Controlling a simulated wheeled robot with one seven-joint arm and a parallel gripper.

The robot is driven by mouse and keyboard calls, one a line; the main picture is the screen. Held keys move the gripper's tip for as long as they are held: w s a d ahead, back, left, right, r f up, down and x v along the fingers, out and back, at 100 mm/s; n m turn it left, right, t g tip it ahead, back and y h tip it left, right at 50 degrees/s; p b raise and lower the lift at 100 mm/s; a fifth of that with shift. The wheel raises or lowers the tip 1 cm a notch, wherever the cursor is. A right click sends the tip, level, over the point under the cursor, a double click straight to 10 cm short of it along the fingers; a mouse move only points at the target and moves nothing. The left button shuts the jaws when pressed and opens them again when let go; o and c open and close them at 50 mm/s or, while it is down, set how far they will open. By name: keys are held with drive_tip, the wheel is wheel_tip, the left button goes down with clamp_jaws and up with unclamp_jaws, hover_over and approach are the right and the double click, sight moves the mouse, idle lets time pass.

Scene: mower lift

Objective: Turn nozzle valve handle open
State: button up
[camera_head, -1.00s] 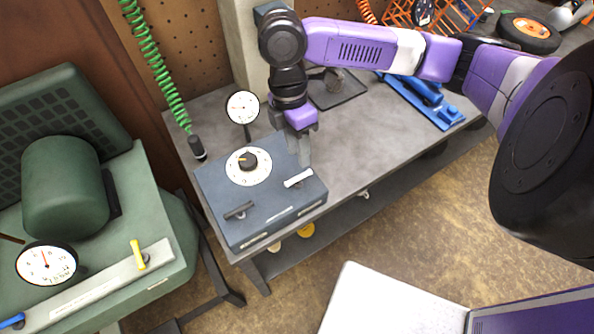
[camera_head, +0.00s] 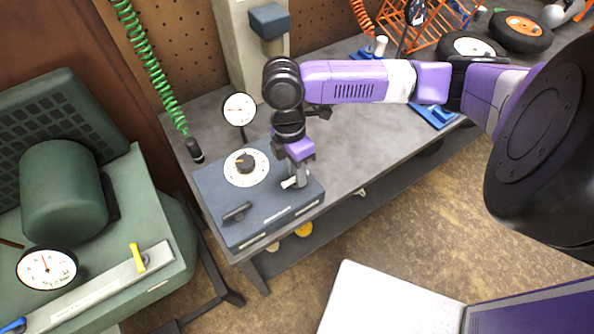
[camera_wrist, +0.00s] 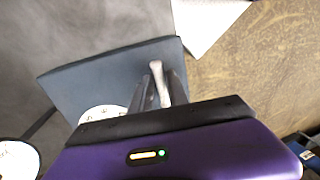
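The blue-grey control box (camera_head: 262,232) sits on the bench's front left corner, with a round dial, a black handle (camera_head: 237,212) and a white handle (camera_head: 289,183) on top. I cannot read which handle is the nozzle valve's. My gripper (camera_head: 300,184) points down over the white handle and hides part of it. In the wrist view the white handle (camera_wrist: 158,80) lies between the fingertips of my gripper (camera_wrist: 163,86). The fingers look apart, one on each side of it; whether either touches it is unclear.
A gauge (camera_head: 239,109) stands behind the box, and a dial (camera_head: 246,166) lies close left of my gripper. A green coiled hose (camera_head: 150,60) hangs at the back left. The green machine (camera_head: 150,210) stands left. Bare bench top (camera_head: 350,150) lies to the right.

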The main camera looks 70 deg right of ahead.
clamp_jaws()
drive_tip(key=shift+n, duration=0.4)
drive_tip(key=n+b, duration=0.1)
drive_tip(key=n, duration=0.2)
drive_tip(key=shift+w+n+h+b, duration=0.15)
drive_tip(key=shift+n+h+b, duration=0.15)
drive_tip(key=shift+n+h, duration=0.1)
drive_tip(key=n+b, duration=0.1)
drive_tip(key=n, duration=0.3)
drive_tip(key=shift+w+n+h, duration=0.1)
drive_tip(key=shift+n+h, duration=0.2)
drive_tip(key=shift+h, duration=0.1)
drive_tip(key=n+h+b, duration=0.1)
drive_tip(key=n, duration=0.3)
drive_tip(key=shift+w+a+b, duration=0.1)
drive_tip(key=shift+a+b, duration=0.05)
drive_tip(key=shift+b, duration=0.2)
drive_tip(key=shift+a+n+h+b, duration=0.1)
drive_tip(key=shift+n+h+b, duration=0.3)
drive_tip(key=shift+n, duration=2.1)
drive_tip(key=shift+o, duration=2.2)
unclamp_jaws()
drive_tip(key=shift+t, duration=0.3)
